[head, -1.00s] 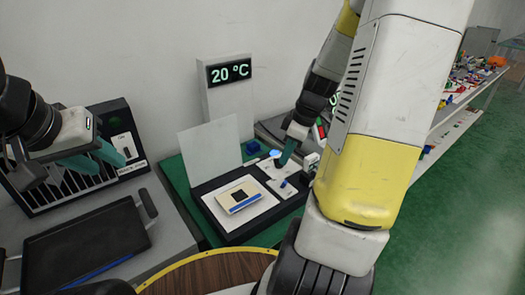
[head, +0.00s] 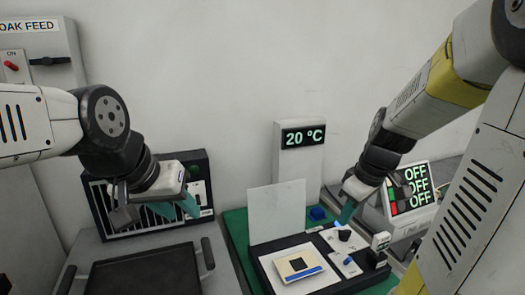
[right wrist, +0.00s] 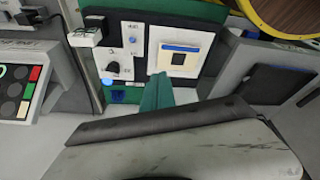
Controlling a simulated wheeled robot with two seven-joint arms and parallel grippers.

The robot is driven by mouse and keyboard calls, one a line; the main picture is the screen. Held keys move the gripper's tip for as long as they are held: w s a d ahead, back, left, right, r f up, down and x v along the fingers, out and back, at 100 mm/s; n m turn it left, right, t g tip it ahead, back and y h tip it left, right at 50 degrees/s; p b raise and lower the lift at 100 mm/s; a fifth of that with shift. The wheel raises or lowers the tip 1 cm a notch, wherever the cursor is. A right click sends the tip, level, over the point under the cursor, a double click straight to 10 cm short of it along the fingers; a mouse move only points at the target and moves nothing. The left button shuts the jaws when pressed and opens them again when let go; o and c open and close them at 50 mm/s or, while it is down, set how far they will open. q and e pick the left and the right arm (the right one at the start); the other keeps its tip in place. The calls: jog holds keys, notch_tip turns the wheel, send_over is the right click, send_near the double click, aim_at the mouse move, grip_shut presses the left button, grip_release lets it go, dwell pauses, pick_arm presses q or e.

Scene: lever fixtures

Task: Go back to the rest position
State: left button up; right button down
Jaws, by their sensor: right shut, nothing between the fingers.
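My left gripper (head: 178,209) is at the left of the head view, in front of the dark slotted panel and above the grey tray. Its two teal fingers look apart, with nothing between them. My right gripper (head: 345,214) is above the black-framed device on the green mat, near its black knob (head: 345,235). It also shows in the right wrist view (right wrist: 156,92), with its teal fingers together and empty. Whether the fingertips touch the device cannot be told.
The black-framed device (head: 268,272) holds a beige square plate (head: 283,267), with a white upright board (head: 277,213) behind. A 20 °C display (head: 304,137) stands at the wall. A panel reading OFF (head: 416,187) is at right. A dark tray (head: 140,275) lies at lower left.

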jog(key=s+a+r+m+t, duration=0.3)
jog(key=s+a+r+m, duration=0.4)
jog(key=s+a+r, duration=0.1)
jog(key=shift+s+r, duration=0.6)
jog(key=shift+s, duration=0.05)
